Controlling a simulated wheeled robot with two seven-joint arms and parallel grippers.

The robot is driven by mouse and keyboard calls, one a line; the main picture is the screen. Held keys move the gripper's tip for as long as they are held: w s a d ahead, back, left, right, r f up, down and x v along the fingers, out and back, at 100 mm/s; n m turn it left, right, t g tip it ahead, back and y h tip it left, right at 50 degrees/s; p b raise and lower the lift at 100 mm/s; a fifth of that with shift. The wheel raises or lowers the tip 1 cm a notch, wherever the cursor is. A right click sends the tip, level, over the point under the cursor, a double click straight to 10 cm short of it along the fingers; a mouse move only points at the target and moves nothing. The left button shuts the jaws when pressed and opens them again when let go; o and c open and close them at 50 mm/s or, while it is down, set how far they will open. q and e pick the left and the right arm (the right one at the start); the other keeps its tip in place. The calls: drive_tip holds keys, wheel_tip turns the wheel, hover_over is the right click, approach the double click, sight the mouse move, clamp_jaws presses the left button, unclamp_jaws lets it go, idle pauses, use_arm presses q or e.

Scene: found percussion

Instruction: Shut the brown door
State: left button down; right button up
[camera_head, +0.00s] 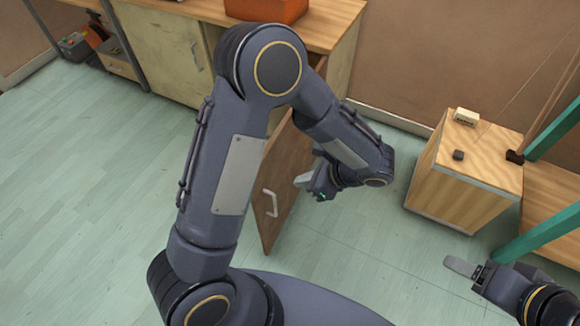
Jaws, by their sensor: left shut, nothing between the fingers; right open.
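The brown door (285,165) stands open, swung out from the wooden cabinet (337,20) into the room. Its pale handle (271,203) shows near the free edge. My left arm crosses in front of the cabinet and hides the door's upper part and much of the cabinet opening. My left gripper (304,181) is shut and empty, just right of the door; I cannot tell whether it touches the door. My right gripper (463,268) is open and empty at the lower right, well away from the door.
A cream cabinet door (165,60) is left of my arm. An orange box (265,9) sits on the cabinet top. A wooden block cabinet (460,170) with small objects stands right, beside teal posts (545,235). The floor (90,190) at left is clear.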

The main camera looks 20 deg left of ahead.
use_arm(q)
drive_tip(key=b, duration=0.1)
approach(259, 184)
wheel_tip(259, 184, down, 3)
drive_tip(key=a, duration=0.3)
drive_tip(key=shift+s, duration=0.1)
drive_tip(key=shift+a, duration=0.45)
drive_tip(key=shift+a, duration=0.1)
